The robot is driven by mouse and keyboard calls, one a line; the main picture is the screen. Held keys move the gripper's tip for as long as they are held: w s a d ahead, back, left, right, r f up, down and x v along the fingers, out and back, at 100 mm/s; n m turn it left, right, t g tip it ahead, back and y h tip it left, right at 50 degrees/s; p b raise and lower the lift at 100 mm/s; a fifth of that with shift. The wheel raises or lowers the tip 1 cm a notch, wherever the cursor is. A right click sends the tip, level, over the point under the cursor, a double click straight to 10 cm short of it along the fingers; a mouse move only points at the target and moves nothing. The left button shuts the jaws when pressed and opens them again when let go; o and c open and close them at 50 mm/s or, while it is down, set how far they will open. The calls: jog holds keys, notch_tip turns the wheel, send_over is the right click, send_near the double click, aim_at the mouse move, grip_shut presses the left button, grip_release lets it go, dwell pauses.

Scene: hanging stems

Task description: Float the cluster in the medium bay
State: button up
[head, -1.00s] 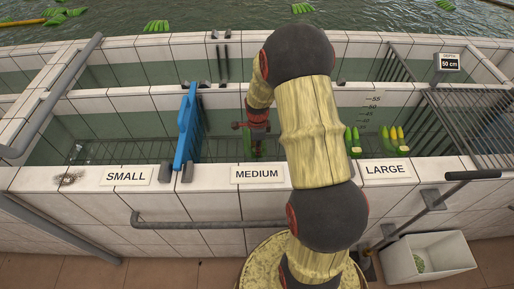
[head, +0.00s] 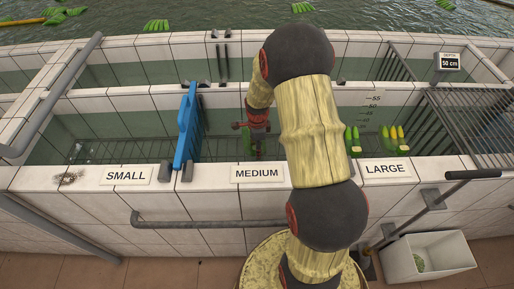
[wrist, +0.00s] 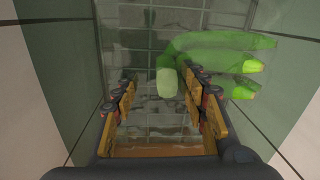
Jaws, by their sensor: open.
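The green banana cluster (wrist: 225,52) lies low in the medium bay, seen through water in the wrist view. Its pale cut end (wrist: 166,82) shows between and just beyond my fingertips, and its fingers spread right, some with yellowish tips. In the head view only a green sliver of it (head: 247,145) shows beside my gripper. My gripper (wrist: 163,98) is open, pointing down into the bay, with its jaws on either side of the cut end. I cannot tell whether they touch it. The medium bay's label (head: 257,173) is on the front wall.
A blue divider (head: 187,127) stands between the small and medium bays. Green and yellow-tipped clusters (head: 395,139) are in the large bay at right. A metal grate (head: 480,120) covers the far right. A white bin (head: 428,260) is at the lower right.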

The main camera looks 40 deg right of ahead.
notch_tip(320, 180, up, 30)
jog(key=p, duration=1.2)
jog(key=shift+s+a+f+p, duration=0.15)
jog(key=shift+s+f+p, duration=0.1)
jog(key=shift+p, duration=0.1)
dwell(0.7)
